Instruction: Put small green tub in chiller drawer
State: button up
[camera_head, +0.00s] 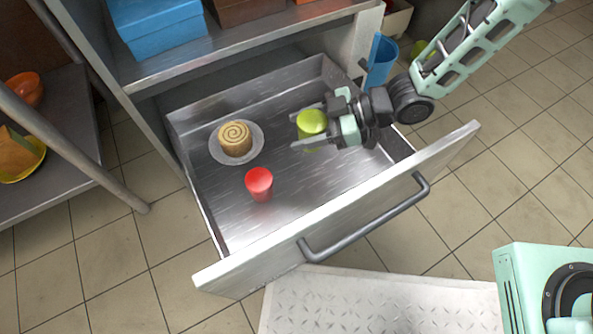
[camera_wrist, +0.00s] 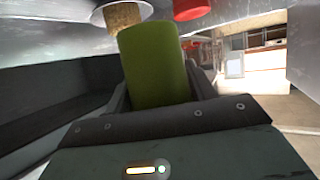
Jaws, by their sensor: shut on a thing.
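The small green tub (camera_head: 312,122) is between the fingers of my gripper (camera_head: 306,130), inside the open chiller drawer (camera_head: 290,195) toward its right side. My gripper is shut on the tub. In the wrist view the green tub (camera_wrist: 155,65) fills the middle, between the dark fingers. I cannot tell whether the tub's base touches the drawer floor. The metal drawer is pulled out, with its front panel and handle (camera_head: 365,220) facing the lower right.
In the drawer, a swirled roll (camera_head: 235,138) sits on a white plate (camera_head: 257,152) at the left, and a red cup (camera_head: 259,183) stands nearer the front. Bare drawer floor lies between them and the tub. Blue box (camera_head: 160,25) sits on the shelf above; a blue bin (camera_head: 381,60) stands behind my arm.

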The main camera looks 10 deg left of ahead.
jog(key=shift+s+a+f+n+g, duration=0.25)
jog(key=shift+s+f+n+g, duration=0.05)
jog(key=shift+s+f, duration=0.3)
notch_tip(320, 180, down, 10)
jog(key=b, duration=0.6)
jog(key=shift+r+b, duration=0.25)
jog(key=shift+b, duration=0.1)
jog(key=shift+f, duration=0.15)
jog(key=o, duration=1.1)
